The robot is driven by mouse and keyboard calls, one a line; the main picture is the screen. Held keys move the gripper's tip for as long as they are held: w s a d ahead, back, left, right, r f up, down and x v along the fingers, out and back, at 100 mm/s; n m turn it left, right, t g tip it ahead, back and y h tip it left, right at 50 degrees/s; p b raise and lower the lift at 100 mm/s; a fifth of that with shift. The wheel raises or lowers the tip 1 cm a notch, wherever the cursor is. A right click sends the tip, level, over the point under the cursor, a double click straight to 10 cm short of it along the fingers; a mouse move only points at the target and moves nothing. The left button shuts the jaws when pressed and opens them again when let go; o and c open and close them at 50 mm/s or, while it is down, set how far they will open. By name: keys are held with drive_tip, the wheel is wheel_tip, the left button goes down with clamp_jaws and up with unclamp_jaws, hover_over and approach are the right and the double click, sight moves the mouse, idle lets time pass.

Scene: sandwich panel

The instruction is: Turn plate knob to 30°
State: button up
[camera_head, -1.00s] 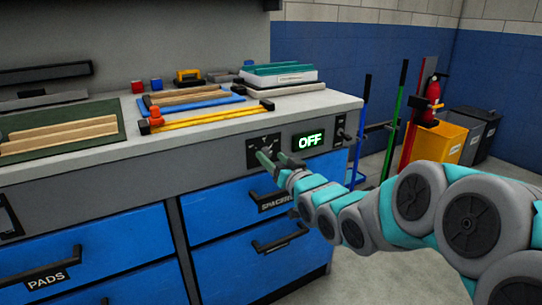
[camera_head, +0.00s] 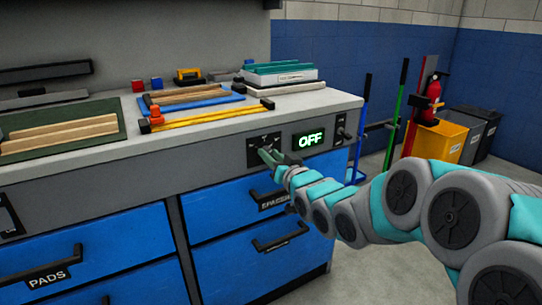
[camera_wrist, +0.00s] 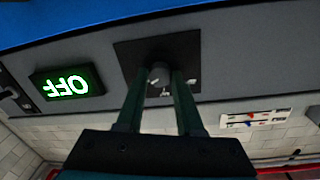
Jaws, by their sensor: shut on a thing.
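In the head view my gripper (camera_head: 267,155) reaches the dark plate (camera_head: 257,139) and hides most of the knob. The knob's angle cannot be read. A display (camera_head: 308,139) to the right of the plate shows OFF in green; it also shows in the wrist view (camera_wrist: 67,85), upside down.
A small switch (camera_head: 341,127) sits right of the display. Blue drawers with dark handles (camera_head: 280,241) lie below the panel. The grey benchtop (camera_head: 200,134) above holds a yellow clamp (camera_head: 210,117), wooden strips and a white box.

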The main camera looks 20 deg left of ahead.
clamp_jaws()
drive_tip(key=shift+f, duration=0.1)
drive_tip(key=shift+f+n+g+y+b, duration=0.1)
drive_tip(key=shift+n+g+y+b, duration=0.25)
drive_tip(key=shift+n+b, duration=4.55)
drive_tip(key=shift+f+n+g+y+b, duration=0.1)
drive_tip(key=shift+n+g+y+b, duration=0.25)
drive_tip(key=shift+n+b, duration=4.55)
drive_tip(key=n+p, duration=0.5)
drive_tip(key=shift+n, duration=0.4)
drive_tip(key=o, duration=0.9)
unclamp_jaws()
drive_tip(key=shift+r, duration=0.1)
